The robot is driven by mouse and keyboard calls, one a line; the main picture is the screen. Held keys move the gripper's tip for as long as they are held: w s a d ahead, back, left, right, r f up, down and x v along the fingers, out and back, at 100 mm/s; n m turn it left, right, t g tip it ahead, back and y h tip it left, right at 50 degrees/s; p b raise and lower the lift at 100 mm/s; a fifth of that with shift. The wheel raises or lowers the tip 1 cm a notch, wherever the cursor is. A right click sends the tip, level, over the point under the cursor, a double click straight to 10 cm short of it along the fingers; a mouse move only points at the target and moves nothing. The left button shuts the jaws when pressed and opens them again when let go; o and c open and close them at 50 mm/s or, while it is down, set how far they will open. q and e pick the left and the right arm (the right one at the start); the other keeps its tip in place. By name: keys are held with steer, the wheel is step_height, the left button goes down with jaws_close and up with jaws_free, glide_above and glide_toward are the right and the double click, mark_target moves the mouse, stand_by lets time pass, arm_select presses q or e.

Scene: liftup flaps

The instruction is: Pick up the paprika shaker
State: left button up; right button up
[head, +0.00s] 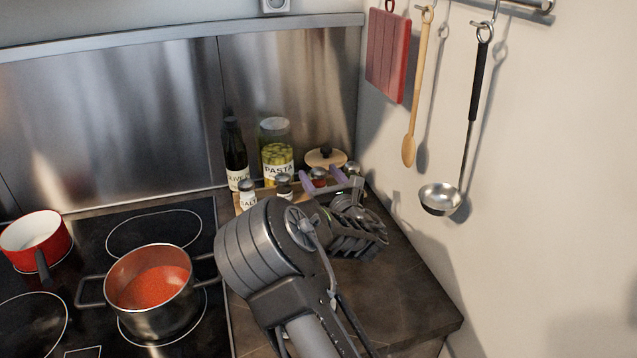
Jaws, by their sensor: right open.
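The likely paprika shaker (319,174), a small jar with red contents and a metal lid, stands on the wooden spice tray (268,192) in the back corner. Its label cannot be read, and its lower part is hidden by my gripper. My right gripper (322,179) reaches in from the bottom of the head view. Its jaws are open, with the purplish fingertips on the left and right of this shaker in the picture. I cannot tell whether they touch it. My left gripper is not in view.
A salt shaker (247,195), a dark-filled shaker (284,187), an olive oil bottle (235,155) and a pasta jar (277,152) crowd the tray's left. A pot (150,291) and red saucepan (35,243) stand on the hob. A ladle (441,198) hangs right. The front-right counter (410,298) is clear.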

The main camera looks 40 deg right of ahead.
mark_target(315, 168)
steer(key=x, duration=0.4)
steer(key=shift+w+d+p, duration=0.15)
steer(key=shift+w+p, duration=0.05)
steer(key=shift+p, duration=0.2)
steer(key=shift+c, duration=0.5)
jaws_close()
